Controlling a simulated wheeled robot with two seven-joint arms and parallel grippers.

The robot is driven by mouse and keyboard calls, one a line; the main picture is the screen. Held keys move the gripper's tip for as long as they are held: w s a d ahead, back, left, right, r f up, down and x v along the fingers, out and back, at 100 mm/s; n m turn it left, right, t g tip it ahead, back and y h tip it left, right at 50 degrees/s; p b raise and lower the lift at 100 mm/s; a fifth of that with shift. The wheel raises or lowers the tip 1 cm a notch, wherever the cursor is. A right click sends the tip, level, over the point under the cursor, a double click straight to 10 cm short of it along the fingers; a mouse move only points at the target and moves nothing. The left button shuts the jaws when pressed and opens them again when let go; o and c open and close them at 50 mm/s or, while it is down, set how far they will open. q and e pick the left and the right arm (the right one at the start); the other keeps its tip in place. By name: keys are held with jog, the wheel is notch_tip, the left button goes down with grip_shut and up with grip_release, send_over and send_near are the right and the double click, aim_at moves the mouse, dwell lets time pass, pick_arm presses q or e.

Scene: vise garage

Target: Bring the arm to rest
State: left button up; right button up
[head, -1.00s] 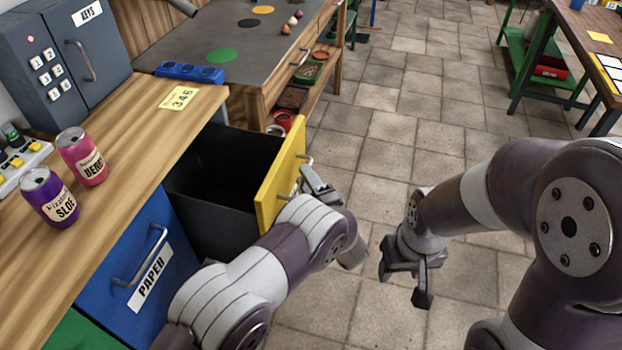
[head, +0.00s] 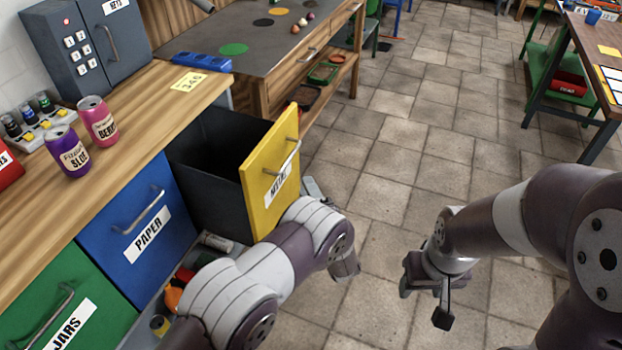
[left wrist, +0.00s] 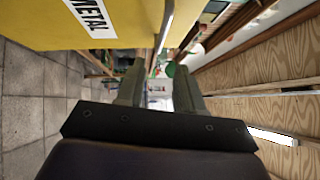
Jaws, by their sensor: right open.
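The yellow METAL drawer (head: 262,170) stands pulled out, with its dark bin (head: 205,195) showing empty where visible. My left arm is bent in front of it. My left gripper (head: 313,190) is mostly hidden behind my forearm in the head view, just right of the drawer's handle (head: 287,158). In the left wrist view, the fingers of my left gripper (left wrist: 158,88) are apart with nothing held between them, and the yellow front (left wrist: 60,25) lies close above. My right gripper (head: 432,300) hangs open and empty over the floor at the right.
The blue PAPER drawer (head: 135,235) and green JARS drawer (head: 60,290) are shut. Two cans, purple (head: 68,155) and pink (head: 98,122), stand on the wooden counter (head: 130,105). Open tiled floor (head: 400,150) lies to the right, with a green-legged table (head: 590,60) beyond.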

pick_arm(q)
jog(key=s+d+f+n+g+h, duration=0.2)
jog(key=s+f+n+g+h, duration=0.15)
jog(key=f, duration=0.25)
jog(key=s+d+f+n+g+h, duration=0.2)
jog(key=d+f+g+h, duration=0.1)
jog(key=f+g+h, duration=0.25)
jog(key=s+a+r+n+g, duration=0.2)
jog(key=s+a+r+g, duration=0.1)
jog(key=s, duration=0.3)
jog(key=s+a+r+n+g, duration=0.2)
jog(key=s+a+n+g, duration=0.1)
jog(key=s, duration=0.2)
jog(key=s+a+r+n+g+y, duration=0.1)
jog(key=s+a+r+n+g, duration=0.2)
jog(key=s+a+r, duration=1)
notch_tip(320, 180, up, 16)
jog(key=a+n+t+p, duration=0.1)
jog(key=p, duration=1.3)
jog(key=shift+w+r+t+p, duration=0.25)
jog(key=shift+w+t+p, duration=0.05)
